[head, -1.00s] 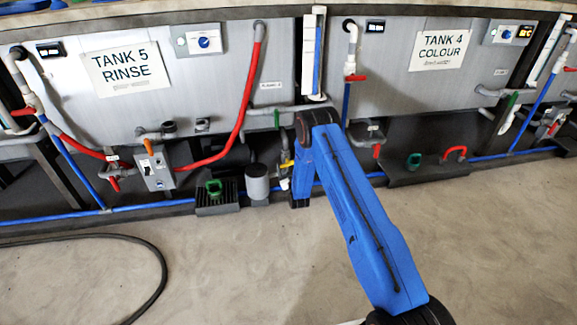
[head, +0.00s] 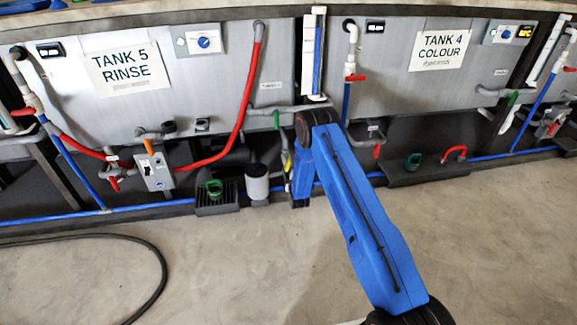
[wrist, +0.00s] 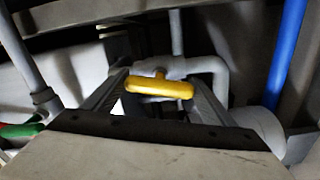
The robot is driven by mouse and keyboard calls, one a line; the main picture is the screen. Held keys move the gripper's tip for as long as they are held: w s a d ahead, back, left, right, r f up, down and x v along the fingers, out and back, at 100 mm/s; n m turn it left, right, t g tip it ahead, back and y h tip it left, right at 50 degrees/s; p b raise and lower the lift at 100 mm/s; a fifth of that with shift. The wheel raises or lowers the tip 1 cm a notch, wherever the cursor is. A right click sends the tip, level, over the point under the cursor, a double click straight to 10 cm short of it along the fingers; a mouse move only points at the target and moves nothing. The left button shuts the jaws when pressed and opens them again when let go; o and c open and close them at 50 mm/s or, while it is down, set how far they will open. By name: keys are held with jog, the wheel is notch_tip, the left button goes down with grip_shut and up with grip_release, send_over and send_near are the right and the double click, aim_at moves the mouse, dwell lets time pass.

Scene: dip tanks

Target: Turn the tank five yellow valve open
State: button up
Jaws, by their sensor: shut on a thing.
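The tank five yellow valve has a yellow T-shaped handle (wrist: 160,88) on a grey pipe, and in the wrist view it lies nearly crosswise in the picture. In the head view a small part of the yellow handle (head: 288,162) shows low at the right end of tank five (head: 160,85), just left of my blue arm. My gripper (wrist: 159,80) has a finger at each end of the handle and is shut on it. In the head view the gripper is mostly hidden by my arm.
Grey pipes (wrist: 215,68) and a blue pipe (wrist: 287,50) stand close around the valve. A black hose (head: 150,250) lies on the otherwise open floor.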

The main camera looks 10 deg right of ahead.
jog(key=shift+n, duration=1.5)
jog(key=o, duration=1)
jog(key=shift+o, duration=0.2)
jog(key=shift+s, duration=0.1)
jog(key=s, duration=1.7)
jog(key=shift+s, duration=0.15)
